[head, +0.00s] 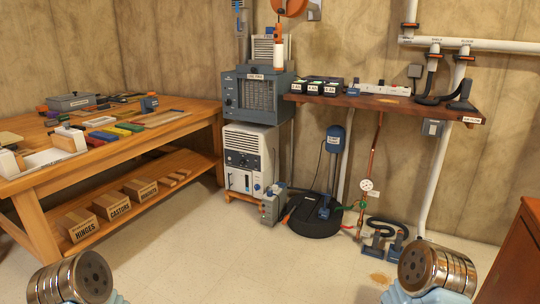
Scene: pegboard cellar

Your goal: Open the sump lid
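The round black sump lid (308,228) sits low on the floor by the back wall, right of the white dehumidifier-like unit. Rounded metal parts of my two arms show at the bottom corners, far from the lid. Neither gripper's fingers are visible.
A wooden workbench (108,152) with tools and labelled boxes stands left. The white unit (249,158) and a small grey-blue device (273,206) stand left of the lid. A copper pipe and blue-black hoses (385,238) are right. A wall shelf (390,103) overhangs. The front floor is clear.

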